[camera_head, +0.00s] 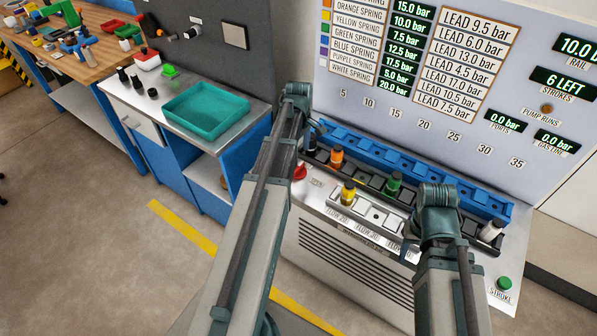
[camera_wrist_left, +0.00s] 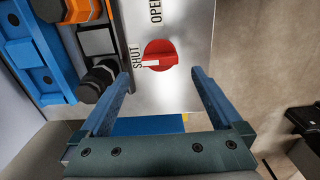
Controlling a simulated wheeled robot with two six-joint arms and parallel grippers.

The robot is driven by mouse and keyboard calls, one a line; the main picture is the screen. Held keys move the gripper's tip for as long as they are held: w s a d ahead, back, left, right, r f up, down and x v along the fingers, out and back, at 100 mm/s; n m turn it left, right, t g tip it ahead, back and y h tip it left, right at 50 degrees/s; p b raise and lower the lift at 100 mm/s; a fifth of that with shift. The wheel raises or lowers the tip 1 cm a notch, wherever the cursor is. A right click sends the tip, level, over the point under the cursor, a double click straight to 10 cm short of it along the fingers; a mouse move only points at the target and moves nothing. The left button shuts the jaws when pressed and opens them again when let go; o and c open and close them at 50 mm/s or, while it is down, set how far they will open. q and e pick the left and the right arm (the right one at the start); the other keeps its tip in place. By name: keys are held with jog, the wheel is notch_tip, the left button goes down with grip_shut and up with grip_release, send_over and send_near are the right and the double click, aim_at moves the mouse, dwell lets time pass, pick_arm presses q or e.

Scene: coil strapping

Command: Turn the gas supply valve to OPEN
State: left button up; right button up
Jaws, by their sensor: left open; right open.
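The gas supply valve is a red round knob (camera_wrist_left: 160,55) on a metal panel with SHUT and OPEN labels. Its white pointer mark points at SHUT. It also shows in the head view as a red knob (camera_head: 299,173) at the left of the bench top, beside my left arm. My left gripper (camera_wrist_left: 160,75) is open, its fingers apart on either side of the knob's near edge, and holds nothing. In the head view its fingers are mostly hidden behind the arm. My right gripper (camera_head: 412,238) is over the bench's front right; its fingers are hard to see there.
A blue rack (camera_head: 420,172) and a black rail with coloured-topped cartridges stand behind the valve. Black fittings (camera_wrist_left: 97,82) sit close left of my left finger. A green STROKE button (camera_head: 504,284) is at the right. A teal tray (camera_head: 207,110) stands on the left-hand bench.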

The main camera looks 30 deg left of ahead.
aim_at(298, 166)
pick_arm(q)
notch_tip(298, 166, down, 6)
jog(key=b, duration=0.5)
jog(key=shift+f, duration=0.2)
jog(key=c, duration=1.3)
